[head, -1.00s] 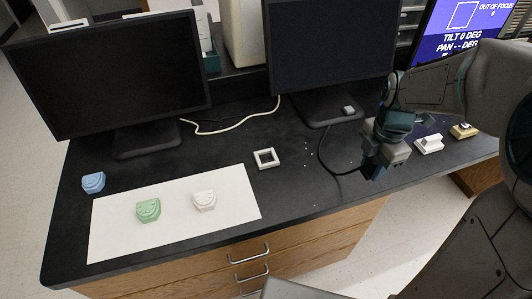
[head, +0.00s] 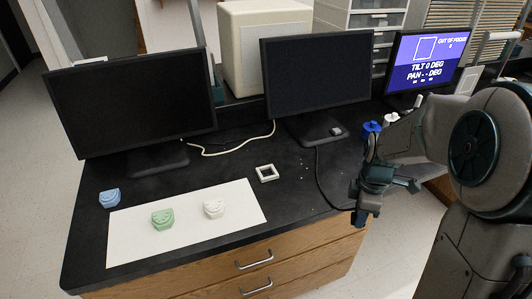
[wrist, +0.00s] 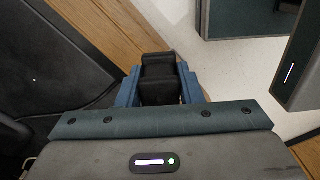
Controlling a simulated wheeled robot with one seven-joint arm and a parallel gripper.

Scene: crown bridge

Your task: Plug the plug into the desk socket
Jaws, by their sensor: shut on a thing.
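My gripper (head: 361,214) is at the right front edge of the black desk. Its blue fingers are shut on the black plug (wrist: 158,80) in the wrist view. The plug's black cable (head: 320,183) runs from below the right monitor across the desk to my gripper. The plug is too small to make out in the head view. No socket shows clearly.
Blue (head: 109,198), green (head: 162,219) and white (head: 213,209) dental models sit at the left, the last two on a white sheet (head: 125,245). Two dark monitors stand behind. A pale cable (head: 222,152) lies between them. Wooden drawers (head: 235,278) are below the front edge.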

